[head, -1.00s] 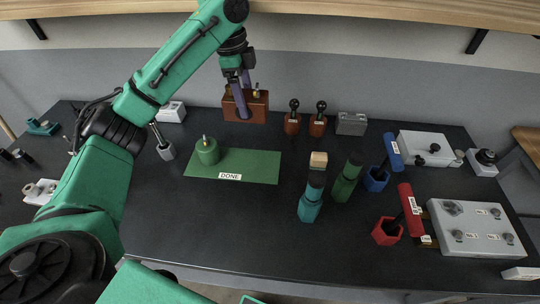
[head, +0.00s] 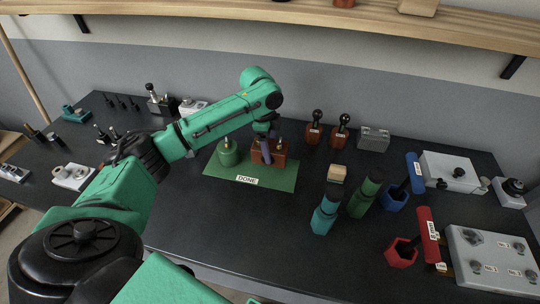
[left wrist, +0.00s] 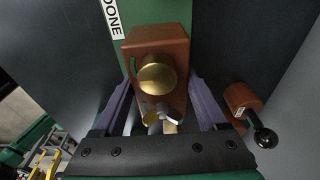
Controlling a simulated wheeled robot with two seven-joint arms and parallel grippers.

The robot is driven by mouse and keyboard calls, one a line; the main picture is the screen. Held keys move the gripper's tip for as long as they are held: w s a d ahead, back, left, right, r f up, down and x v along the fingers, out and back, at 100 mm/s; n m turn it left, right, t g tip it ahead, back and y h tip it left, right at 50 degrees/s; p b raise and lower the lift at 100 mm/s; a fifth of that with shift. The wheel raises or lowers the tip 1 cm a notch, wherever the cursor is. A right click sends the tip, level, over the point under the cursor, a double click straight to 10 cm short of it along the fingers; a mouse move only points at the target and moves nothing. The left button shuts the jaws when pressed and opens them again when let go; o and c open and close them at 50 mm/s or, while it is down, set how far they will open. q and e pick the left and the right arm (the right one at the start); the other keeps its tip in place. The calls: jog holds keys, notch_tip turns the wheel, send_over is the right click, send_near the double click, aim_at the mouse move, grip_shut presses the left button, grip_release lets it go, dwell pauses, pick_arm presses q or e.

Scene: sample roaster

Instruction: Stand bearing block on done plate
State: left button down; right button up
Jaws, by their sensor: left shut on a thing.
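The bearing block (head: 275,153), a red-brown block with a brass knob, is at the green done plate (head: 222,173), over its right back part. My left gripper (head: 266,152) is shut on it from above. In the left wrist view, the purple fingers lie on both sides of the block (left wrist: 158,36), with the plate's DONE label beyond it. The block looks upright; I cannot tell whether its base touches the plate. A green cylinder (head: 228,155) with a pin stands left of it on the plate. My right gripper is not in view.
Two red-brown pieces with black ball knobs (head: 313,131) (head: 339,133) and a grey box (head: 373,139) stand behind right. Teal (head: 325,215) and green (head: 363,198) holders stand to the right.

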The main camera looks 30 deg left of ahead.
pick_arm(q)
notch_tip(320, 180, down, 4)
jog(key=shift+f, duration=0.1)
grip_release()
jog(key=shift+f, duration=0.15)
jog(key=r, duration=0.4)
jog(key=a+r, duration=0.1)
jog(key=r, duration=0.3)
jog(key=r+b, duration=0.1)
jog(key=r, duration=0.3)
jog(key=shift+s+a+r, duration=0.1)
jog(key=shift+s+a, duration=0.15)
jog(key=shift+a, duration=0.05)
